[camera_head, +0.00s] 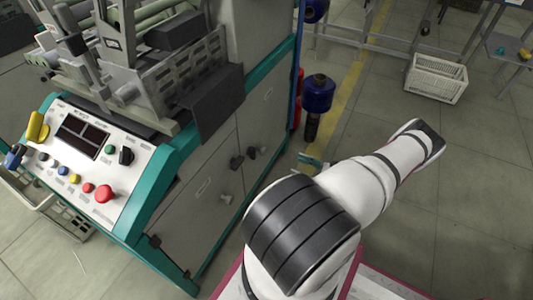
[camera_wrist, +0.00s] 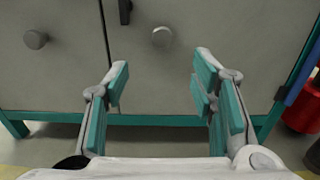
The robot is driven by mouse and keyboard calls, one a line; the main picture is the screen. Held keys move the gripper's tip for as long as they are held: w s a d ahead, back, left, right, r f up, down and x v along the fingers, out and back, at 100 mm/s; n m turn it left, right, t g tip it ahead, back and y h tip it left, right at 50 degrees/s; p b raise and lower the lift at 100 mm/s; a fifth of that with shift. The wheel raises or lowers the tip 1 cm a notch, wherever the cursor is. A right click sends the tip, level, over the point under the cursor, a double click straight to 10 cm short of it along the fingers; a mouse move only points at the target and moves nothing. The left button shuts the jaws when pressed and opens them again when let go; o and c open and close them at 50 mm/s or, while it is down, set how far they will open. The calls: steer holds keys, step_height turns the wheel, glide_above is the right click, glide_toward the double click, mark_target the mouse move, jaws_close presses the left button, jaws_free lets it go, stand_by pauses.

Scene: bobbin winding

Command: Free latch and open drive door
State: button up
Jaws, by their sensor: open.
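The winding machine's side has two grey door panels, left (camera_wrist: 50,75) and right (camera_wrist: 155,80), split by a vertical seam in the wrist view. Which is the drive door I cannot tell. A round grey knob (camera_wrist: 36,40) sits on the left panel and another (camera_wrist: 162,37) on the right. A dark latch (camera_wrist: 125,10) hangs upright near the seam, cut by the top edge. My gripper (camera_wrist: 160,80) is open and empty, its teal-padded fingers spread below the right knob, apart from it. In the head view, my arm hides most of the gripper; a dark latch (camera_head: 237,161) shows on the doors.
A control panel (camera_head: 90,160) with buttons stands on the machine's left end. A blue spool (camera_head: 318,94) stands beside the machine's right corner, and a red container (camera_wrist: 300,105) shows right in the wrist view. A white crate (camera_head: 436,79) stands farther back on open floor.

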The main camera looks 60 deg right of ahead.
mark_target(265, 152)
steer(key=w, duration=0.4)
steer(key=w+b, duration=0.1)
steer(key=w, duration=0.4)
steer(key=w+a+b, duration=0.1)
steer(key=w, duration=0.3)
steer(key=shift+w+f, duration=0.15)
steer(key=shift+w, duration=0.25)
steer(key=shift+c, duration=0.2)
steer(key=shift+s, duration=0.1)
jaws_close()
